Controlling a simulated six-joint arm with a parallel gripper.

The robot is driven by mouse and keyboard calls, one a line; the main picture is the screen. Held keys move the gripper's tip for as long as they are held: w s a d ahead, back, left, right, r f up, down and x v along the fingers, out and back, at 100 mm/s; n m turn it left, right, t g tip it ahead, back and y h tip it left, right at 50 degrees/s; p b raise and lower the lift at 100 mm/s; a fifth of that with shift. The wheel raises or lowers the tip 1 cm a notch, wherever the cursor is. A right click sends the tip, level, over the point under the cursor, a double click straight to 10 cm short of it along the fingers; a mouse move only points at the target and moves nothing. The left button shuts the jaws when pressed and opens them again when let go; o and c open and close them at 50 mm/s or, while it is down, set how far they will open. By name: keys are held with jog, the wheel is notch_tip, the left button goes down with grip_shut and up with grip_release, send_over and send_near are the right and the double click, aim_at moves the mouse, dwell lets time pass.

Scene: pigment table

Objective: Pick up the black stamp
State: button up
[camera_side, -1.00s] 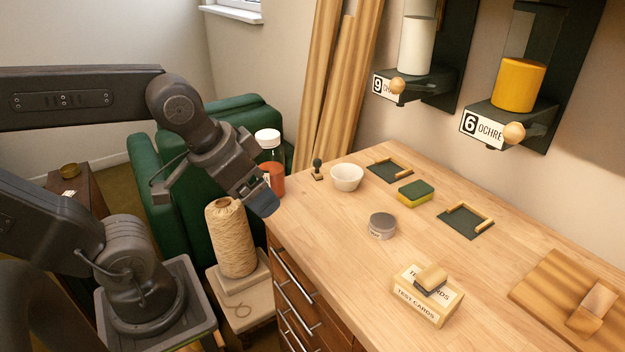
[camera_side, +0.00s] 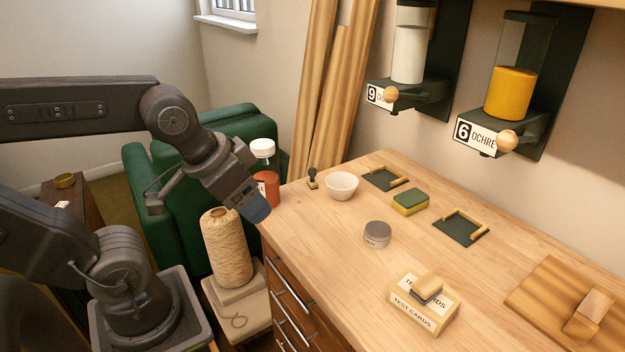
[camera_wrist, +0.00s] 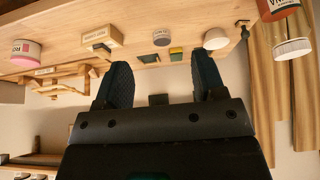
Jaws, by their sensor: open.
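The black stamp (camera_side: 312,178) is small, with a dark rounded handle, and stands upright on the back left part of the wooden table, just left of a white bowl (camera_side: 342,186). In the wrist view, the stamp (camera_wrist: 245,31) is small near the top right, beside the bowl (camera_wrist: 216,39). My gripper (camera_side: 256,211) is at the table's left edge, in front and to the left of the stamp and apart from it. In the wrist view, my gripper (camera_wrist: 162,77) shows two dark blue fingers spread wide with nothing between them.
A jar of orange-red pigment (camera_side: 266,188) is just behind my gripper. A twine cone (camera_side: 227,250) stands below it. A grey tin (camera_side: 377,235), a sponge (camera_side: 410,202) and a test card box (camera_side: 424,305) bearing a wooden-handled block are on the table. The front left tabletop is clear.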

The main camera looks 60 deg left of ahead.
jog(key=shift+c, duration=0.5)
jog(key=m+g+y, duration=0.3)
jog(key=m+g, duration=0.2)
jog(key=m, duration=1.5)
send_over(313, 169)
jog(key=d, duration=0.3)
notch_tip(313, 169, down, 6)
jog(key=x, duration=0.7)
jog(key=shift+s+a+f, duration=0.1)
jog(key=shift+s+f, duration=0.2)
jog(key=shift+s, duration=0.1)
jog(key=shift+x, duration=2.95)
jog(key=shift+w+a, duration=0.1)
jog(key=shift+a, duration=0.05)
